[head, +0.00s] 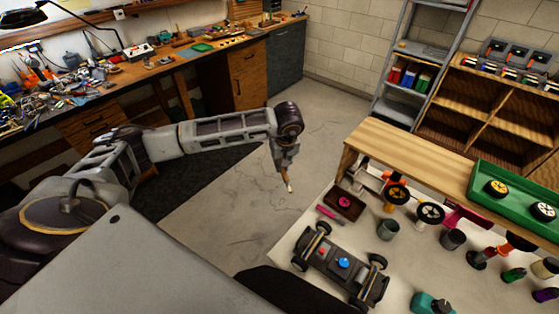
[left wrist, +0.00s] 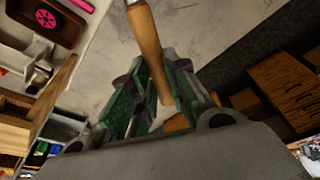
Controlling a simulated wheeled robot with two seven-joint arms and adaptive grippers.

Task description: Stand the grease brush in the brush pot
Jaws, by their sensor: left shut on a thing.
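My left gripper (head: 284,152) is up over the bare floor, left of the white work table. It is shut on the grease brush (head: 286,182), which hangs down with its pale end lowest. In the left wrist view the wooden handle of the brush (left wrist: 147,45) runs up and away from between the green-padded fingers of the left gripper (left wrist: 150,95). Two grey cups stand on the white table, one nearer (head: 388,230) and one further right (head: 452,239); I cannot tell which is the brush pot. Both are well to the right of the brush. My right gripper is not in view.
A dark car chassis (head: 340,262) lies on the white table in front of the cups. Wheels on stands, a dark tray (head: 343,203) and small bottles (head: 513,275) crowd around them. A wooden shelf (head: 410,160) with a green tray (head: 512,207) borders the table behind.

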